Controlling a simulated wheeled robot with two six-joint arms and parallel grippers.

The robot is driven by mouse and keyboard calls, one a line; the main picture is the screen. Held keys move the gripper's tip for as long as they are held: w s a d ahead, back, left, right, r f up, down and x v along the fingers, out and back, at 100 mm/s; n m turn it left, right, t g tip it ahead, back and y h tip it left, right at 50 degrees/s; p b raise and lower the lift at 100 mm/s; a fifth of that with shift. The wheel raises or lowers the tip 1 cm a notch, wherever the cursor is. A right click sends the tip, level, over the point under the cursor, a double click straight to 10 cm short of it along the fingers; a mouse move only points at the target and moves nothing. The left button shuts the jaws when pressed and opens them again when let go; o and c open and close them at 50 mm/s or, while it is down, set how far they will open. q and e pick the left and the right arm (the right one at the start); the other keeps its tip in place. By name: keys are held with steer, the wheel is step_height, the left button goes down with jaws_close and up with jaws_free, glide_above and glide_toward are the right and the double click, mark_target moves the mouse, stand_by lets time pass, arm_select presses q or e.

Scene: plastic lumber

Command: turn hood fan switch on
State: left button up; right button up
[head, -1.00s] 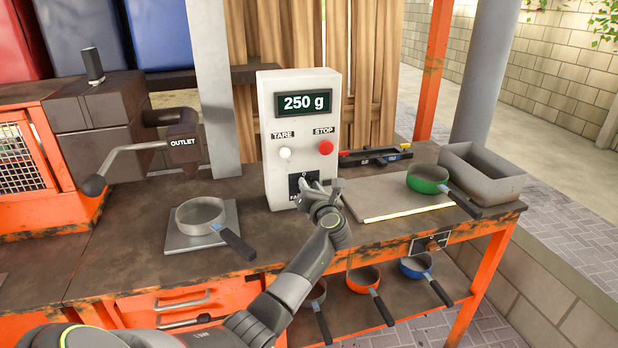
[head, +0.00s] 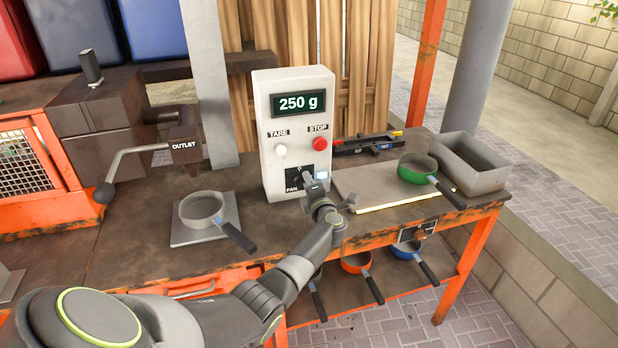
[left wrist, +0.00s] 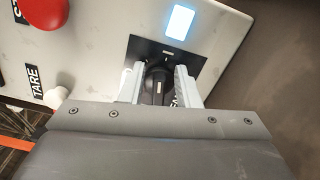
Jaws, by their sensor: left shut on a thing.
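The fan switch (left wrist: 157,86) is a black knob on a black plate (head: 296,172) low on the front of the white control box (head: 290,90). My left gripper (head: 314,187) is at the plate. In the left wrist view the gripper (left wrist: 158,73) is shut on the knob, with a pale finger on each side. A small lamp (left wrist: 180,22) beside the knob glows pale blue; it also shows in the head view (head: 321,173). The gripper hides part of the plate and its lettering. My right gripper is out of view.
A red STOP button (head: 320,144) and a white TARE button (head: 280,150) sit above the switch. A grey pan (head: 202,212) stands left, and a green pan (head: 416,170) right, on the workbench. An OUTLET lever (head: 128,158) juts out at left.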

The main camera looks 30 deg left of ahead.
arm_select(q)
steer(key=shift+f+m+p, duration=0.35)
steer(key=shift+m+p, duration=0.2)
steer(key=shift+m, duration=0.65)
steer(key=shift+s+f, duration=0.1)
steer(key=o, duration=0.6)
steer(key=shift+s+d, duration=0.25)
steer(key=shift+d, duration=0.1)
steer(key=v, duration=1.6)
steer(key=shift+s+d, duration=0.15)
steer(key=shift+d, duration=0.1)
